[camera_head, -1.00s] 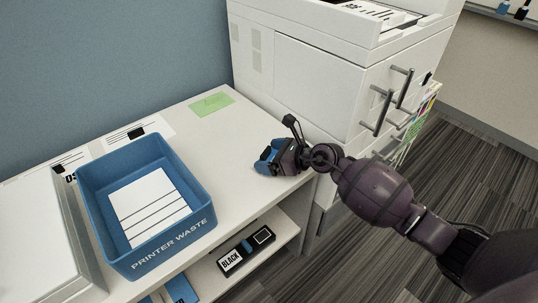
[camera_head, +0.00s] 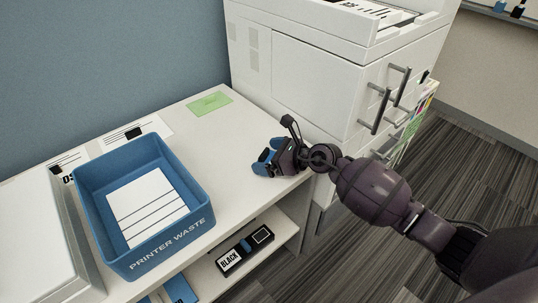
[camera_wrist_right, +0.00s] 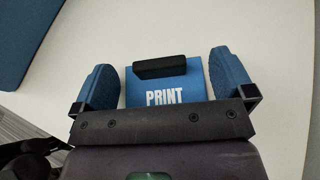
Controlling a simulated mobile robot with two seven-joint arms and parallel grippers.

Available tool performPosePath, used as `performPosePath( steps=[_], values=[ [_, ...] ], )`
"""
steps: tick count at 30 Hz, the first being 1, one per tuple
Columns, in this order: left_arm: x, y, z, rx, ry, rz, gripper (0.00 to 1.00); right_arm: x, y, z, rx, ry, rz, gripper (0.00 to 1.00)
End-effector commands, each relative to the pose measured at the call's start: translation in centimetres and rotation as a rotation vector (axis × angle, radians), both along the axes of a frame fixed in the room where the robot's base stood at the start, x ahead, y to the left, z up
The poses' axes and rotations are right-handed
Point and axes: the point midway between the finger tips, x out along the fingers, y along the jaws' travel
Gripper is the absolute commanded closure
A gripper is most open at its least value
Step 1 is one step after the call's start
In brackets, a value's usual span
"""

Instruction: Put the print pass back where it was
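The print pass (camera_wrist_right: 165,92) is a blue card with white "PRINT" lettering and a black bar-shaped piece on its far part. In the right wrist view it lies on the white counter top, between the two blue fingers of my right gripper (camera_wrist_right: 164,80). A narrow gap shows on each side of it, so the gripper is open around it. In the head view my right gripper (camera_head: 267,157) is low over the counter's right end, beside the printer; the pass is mostly hidden there. My left gripper is not in view.
A blue "PRINTER WASTE" bin (camera_head: 172,246) holding white paper stands on the white counter (camera_head: 225,145). A green note (camera_head: 209,103) lies near the wall. The white printer (camera_head: 310,85) stands behind my right gripper. A "BLACK" cartridge box (camera_head: 245,250) lies on the lower shelf.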

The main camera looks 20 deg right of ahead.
Motion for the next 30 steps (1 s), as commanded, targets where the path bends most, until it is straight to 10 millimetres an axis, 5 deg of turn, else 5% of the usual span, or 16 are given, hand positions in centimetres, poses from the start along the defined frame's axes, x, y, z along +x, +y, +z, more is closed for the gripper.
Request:
performPosePath(
  steps=[5,10,30],
  values=[
    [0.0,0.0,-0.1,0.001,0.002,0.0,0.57,-0.2,0.0,-0.6,-0.003,0.01,0.0,0.0],
    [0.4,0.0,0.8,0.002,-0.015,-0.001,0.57,-0.2,0.0,1.1,-0.002,0.006,0.0,0.0],
    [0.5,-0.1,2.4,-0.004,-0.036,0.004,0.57,-7.8,-7.1,5.2,-0.003,0.004,0.0,0.0]
  ],
)
